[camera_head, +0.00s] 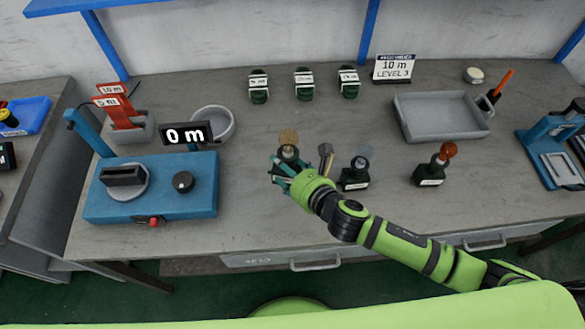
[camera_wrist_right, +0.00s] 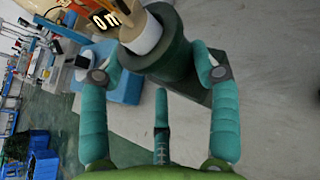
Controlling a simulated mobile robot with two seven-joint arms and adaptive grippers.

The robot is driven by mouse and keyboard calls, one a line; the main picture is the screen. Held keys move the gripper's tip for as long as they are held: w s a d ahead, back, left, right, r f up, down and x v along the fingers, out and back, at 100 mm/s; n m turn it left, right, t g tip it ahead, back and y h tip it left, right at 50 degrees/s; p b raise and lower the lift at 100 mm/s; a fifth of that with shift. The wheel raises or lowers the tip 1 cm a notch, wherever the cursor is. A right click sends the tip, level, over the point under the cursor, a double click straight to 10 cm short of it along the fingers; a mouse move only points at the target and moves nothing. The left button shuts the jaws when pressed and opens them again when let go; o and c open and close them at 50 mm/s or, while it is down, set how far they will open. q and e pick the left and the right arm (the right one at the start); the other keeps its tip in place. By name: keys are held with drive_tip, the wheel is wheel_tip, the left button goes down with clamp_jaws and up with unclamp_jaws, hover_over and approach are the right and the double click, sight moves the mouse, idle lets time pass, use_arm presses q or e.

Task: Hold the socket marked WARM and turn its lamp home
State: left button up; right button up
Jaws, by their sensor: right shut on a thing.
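Three dark green lamp sockets stand on the bench. The left one (camera_head: 287,153) carries an amber lamp (camera_head: 289,137), the middle one (camera_head: 355,182) a pale clear lamp (camera_head: 363,152), and the right one (camera_head: 430,175) an orange-red lamp (camera_head: 448,150). I cannot read their labels, so I cannot tell which is WARM. My right gripper (camera_head: 279,168) is shut on the left socket. In the right wrist view my right gripper (camera_wrist_right: 160,72) has a teal finger on either side of the dark green socket body (camera_wrist_right: 176,57), below its cream collar (camera_wrist_right: 140,33). My left gripper is not in view.
A grey metal-topped post (camera_head: 325,157) stands close right of the held socket. A blue machine (camera_head: 200,195) with a 0 m display (camera_head: 187,133) is at left. A grey tray (camera_head: 440,135) lies at right.

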drive_tip(key=shift+w+a, duration=0.3)
drive_tip(key=shift+a, duration=0.35)
drive_tip(key=shift+w+a, duration=0.3)
drive_tip(key=shift+a, duration=0.3)
drive_tip(key=shift+f+b, duration=3.6)
drive_tip(key=shift+f, duration=1.45)
drive_tip(key=shift+f, duration=0.2)
